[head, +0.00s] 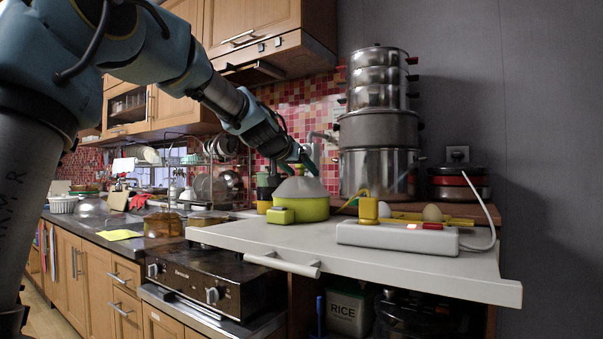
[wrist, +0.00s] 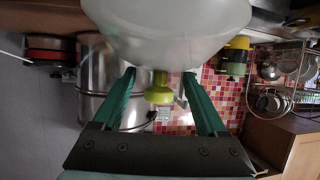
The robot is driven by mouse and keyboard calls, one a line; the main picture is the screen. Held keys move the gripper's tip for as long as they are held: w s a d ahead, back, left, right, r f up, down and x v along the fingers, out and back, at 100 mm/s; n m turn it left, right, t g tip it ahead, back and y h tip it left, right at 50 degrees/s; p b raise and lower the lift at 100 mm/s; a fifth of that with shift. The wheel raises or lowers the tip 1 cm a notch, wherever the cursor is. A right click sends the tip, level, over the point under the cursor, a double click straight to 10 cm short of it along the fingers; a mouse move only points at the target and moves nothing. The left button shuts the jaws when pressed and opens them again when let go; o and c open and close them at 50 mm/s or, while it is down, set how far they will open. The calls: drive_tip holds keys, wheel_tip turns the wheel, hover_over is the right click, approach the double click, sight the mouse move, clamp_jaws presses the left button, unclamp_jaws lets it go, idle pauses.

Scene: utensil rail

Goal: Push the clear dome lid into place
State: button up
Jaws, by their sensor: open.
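The clear dome lid (head: 301,189), a translucent greyish dome, sits over a yellow-green round appliance base (head: 313,208) on the white counter. I cannot tell whether it is fully seated. In the wrist view the dome (wrist: 165,30) fills the top centre, with its yellow-green knob (wrist: 158,92) below it. My gripper (head: 299,166) is right at the top of the lid. In the wrist view my gripper (wrist: 160,80) is open, its two green fingers on either side of the knob with visible gaps.
A white power strip (head: 395,236) with a yellow plug (head: 368,211) lies right of the base. Tall stacked steel pots (head: 380,172) stand behind. A stove (head: 205,283) is lower left. The counter's front left is clear.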

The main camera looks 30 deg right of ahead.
drive_tip(key=b+v, duration=0.4)
drive_tip(key=v, duration=0.6)
drive_tip(key=shift+s+a+r, duration=0.1)
drive_tip(key=shift+s, duration=0.05)
